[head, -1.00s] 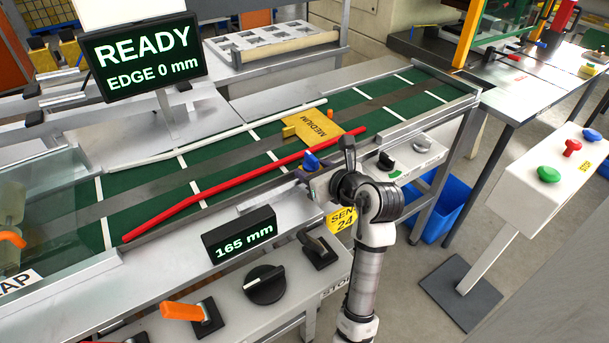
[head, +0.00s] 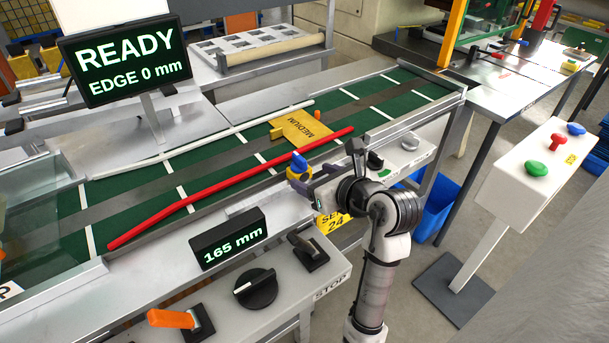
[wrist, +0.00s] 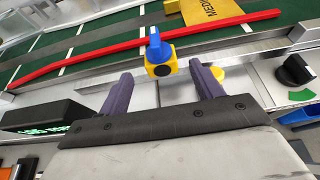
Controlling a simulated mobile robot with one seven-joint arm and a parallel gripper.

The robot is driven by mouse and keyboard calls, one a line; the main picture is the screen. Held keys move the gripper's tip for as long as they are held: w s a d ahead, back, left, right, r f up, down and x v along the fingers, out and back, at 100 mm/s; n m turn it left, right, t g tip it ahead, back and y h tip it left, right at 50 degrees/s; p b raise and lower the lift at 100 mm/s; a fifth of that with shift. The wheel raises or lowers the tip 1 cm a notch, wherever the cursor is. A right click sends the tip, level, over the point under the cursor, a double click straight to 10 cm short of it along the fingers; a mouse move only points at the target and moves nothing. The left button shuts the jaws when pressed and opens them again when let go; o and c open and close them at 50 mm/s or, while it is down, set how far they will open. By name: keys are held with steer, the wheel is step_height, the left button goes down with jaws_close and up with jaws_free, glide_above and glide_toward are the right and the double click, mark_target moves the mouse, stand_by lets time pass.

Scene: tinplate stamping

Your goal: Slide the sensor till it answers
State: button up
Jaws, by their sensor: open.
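The sensor (head: 299,170) is a small yellow block with a blue knob, on the near rail of the green conveyor. In the wrist view the sensor (wrist: 160,68) stands just beyond my fingertips, roughly between their lines. My gripper (head: 311,181) is open and empty, its purple fingers pointing at the rail; in the wrist view both fingers (wrist: 163,80) show apart. Contact with the sensor cannot be told. The large display (head: 127,61) reads READY, EDGE 0 mm. The small display (head: 228,240) reads 165 mm.
A yellow plate marked MEDIUM (head: 308,126) lies on the belt (head: 217,158) between a red guide (head: 228,189) and a white guide (head: 205,144). A black dial (head: 256,289) and an orange lever (head: 172,319) sit on the front panel. A button stand (head: 540,165) is at right.

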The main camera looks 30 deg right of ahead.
steer(key=b+v, duration=0.1)
steer(key=v, duration=0.7)
steer(key=shift+r, duration=0.15)
